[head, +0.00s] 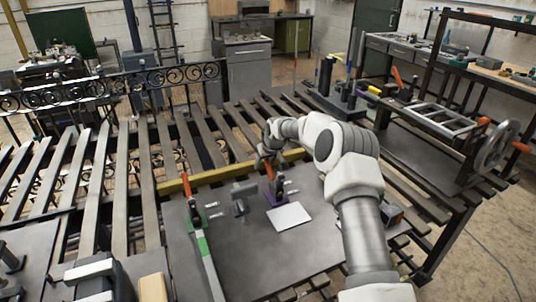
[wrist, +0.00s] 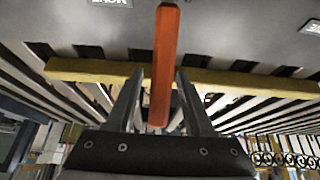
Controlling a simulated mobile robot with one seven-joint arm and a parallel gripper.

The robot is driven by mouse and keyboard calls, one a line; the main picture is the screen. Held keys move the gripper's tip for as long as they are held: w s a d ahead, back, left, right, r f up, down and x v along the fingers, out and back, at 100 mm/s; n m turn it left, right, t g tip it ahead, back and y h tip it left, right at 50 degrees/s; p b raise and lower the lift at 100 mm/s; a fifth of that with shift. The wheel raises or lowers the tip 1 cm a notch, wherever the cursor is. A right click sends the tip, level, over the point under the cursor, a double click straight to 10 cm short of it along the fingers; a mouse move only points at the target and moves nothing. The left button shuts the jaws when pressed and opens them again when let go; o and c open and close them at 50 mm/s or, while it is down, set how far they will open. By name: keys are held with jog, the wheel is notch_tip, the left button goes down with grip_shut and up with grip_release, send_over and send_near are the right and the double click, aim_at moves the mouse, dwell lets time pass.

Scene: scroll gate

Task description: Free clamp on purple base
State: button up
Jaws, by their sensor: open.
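The purple base (head: 274,197) sits on the grey metal plate (head: 290,252), with a dark toggle clamp on it. The clamp's red handle (head: 269,171) stands upright, just below my gripper (head: 266,160). In the wrist view the red handle (wrist: 165,60) runs between the two fingers of my gripper (wrist: 159,74), which are apart. A gap shows on each side, and I see no finger touching the handle. Whether the clamp's pad presses on anything is too small to tell.
A second clamp with a red handle (head: 187,186) stands on a green base (head: 204,252) to the left. A grey bracket (head: 240,198) stands between the clamps. A white plate (head: 288,216) lies at right. A yellow bar (head: 215,175) runs behind. A handwheel (head: 497,147) is far right.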

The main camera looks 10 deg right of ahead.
jog(key=v, duration=1.7)
jog(key=shift+b, duration=0.4)
jog(key=s+d+r+h, duration=0.1)
jog(key=s+r, duration=0.3)
jog(key=s, duration=0.4)
jog(key=s+r+m+h, duration=0.1)
jog(key=s+r, duration=0.3)
jog(key=s, duration=0.4)
jog(key=s+d+r, duration=0.1)
jog(key=s+r, duration=0.4)
jog(key=s, duration=0.3)
jog(key=s+d+f+m, duration=0.1)
jog(key=s+f, duration=0.1)
jog(key=s, duration=0.8)
jog(key=s+d+f+m, duration=0.1)
jog(key=s, duration=0.9)
jog(key=shift+f+m, duration=0.3)
jog(key=shift+f, duration=0.1)
